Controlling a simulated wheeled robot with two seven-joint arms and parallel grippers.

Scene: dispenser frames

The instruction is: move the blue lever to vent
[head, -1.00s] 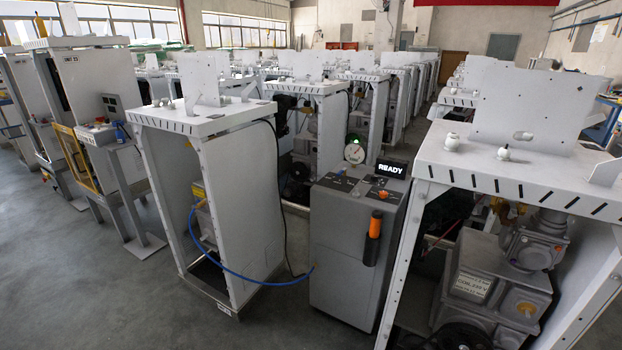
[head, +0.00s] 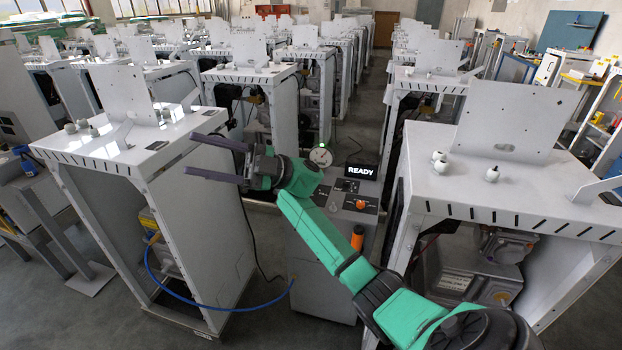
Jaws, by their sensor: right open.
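My right arm reaches in from the lower right, and its gripper (head: 192,155) is open and empty. Its two dark fingers point left, in front of the white frame at left. The grey console (head: 317,262) stands behind my right arm, which covers part of its top and front. Its display (head: 360,171) reads READY. A round dial gauge (head: 321,156) with a green light above it stands at the console's back. I cannot make out a blue lever or a vent marking. My left gripper is out of view.
A white frame (head: 205,205) stands left of the console, with a blue hose (head: 195,297) running between them. An orange-handled tool (head: 357,238) hangs on the console's front. Another white frame (head: 450,192) with machinery inside stands close on the right. Grey floor shows at lower left.

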